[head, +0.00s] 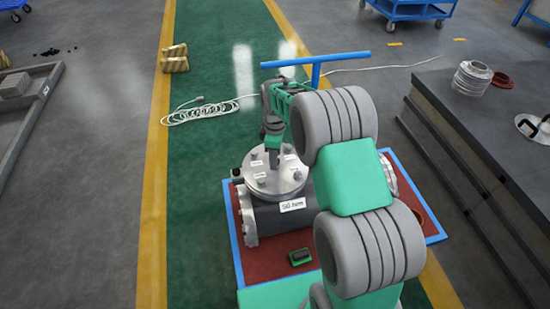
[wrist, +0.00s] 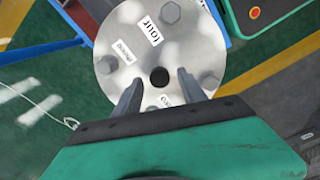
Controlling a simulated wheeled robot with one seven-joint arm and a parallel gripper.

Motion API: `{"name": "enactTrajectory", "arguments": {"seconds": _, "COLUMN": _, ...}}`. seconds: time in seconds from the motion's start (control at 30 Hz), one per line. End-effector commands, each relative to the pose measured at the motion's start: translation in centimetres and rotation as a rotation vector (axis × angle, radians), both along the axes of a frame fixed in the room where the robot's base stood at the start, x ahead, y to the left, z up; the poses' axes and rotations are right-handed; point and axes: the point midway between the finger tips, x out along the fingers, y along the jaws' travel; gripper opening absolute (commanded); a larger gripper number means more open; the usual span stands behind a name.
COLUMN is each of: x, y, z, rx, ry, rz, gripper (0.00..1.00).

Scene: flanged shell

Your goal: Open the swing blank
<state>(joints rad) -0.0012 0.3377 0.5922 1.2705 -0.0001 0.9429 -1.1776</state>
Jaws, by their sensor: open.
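The swing blank appears to be the round silvery metal disc (head: 262,181) on top of the dark flanged shell (head: 265,219) in the head view. The disc carries bolt heads and small white labels. In the wrist view, the disc (wrist: 186,45) fills the upper middle and shows a dark round spot (wrist: 159,77). My gripper (wrist: 159,82) is open, with its two fingers apart over the near part of the disc and the dark spot between them. Nothing is between the fingers. In the head view my arm hides part of the shell; contact with the disc cannot be told.
The shell rests on a red cart bed with a blue edge (head: 233,240) and a blue handle (head: 315,58). A small green-and-black device (head: 300,257) lies on the bed. A dark workbench (head: 480,140) stands right. A white cable (head: 205,112) lies on the green floor.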

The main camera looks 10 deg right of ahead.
Motion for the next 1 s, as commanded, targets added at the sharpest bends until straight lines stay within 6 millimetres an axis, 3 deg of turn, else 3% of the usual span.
{"name": "enactTrajectory", "arguments": {"seconds": 0.3, "x": 0.04, "y": 0.02, "z": -0.64, "rx": 0.0, "ry": -0.002, "rz": -0.001, "gripper": 0.49}}
{"name": "enactTrajectory", "arguments": {"seconds": 0.9, "x": 0.03, "y": 0.01, "z": -0.6, "rx": 0.001, "ry": -0.001, "rz": -0.001, "gripper": 0.0}}
{"name": "enactTrajectory", "arguments": {"seconds": 1.0, "x": 0.03, "y": 0.01, "z": -0.6, "rx": 0.001, "ry": -0.001, "rz": -0.001, "gripper": 0.0}}
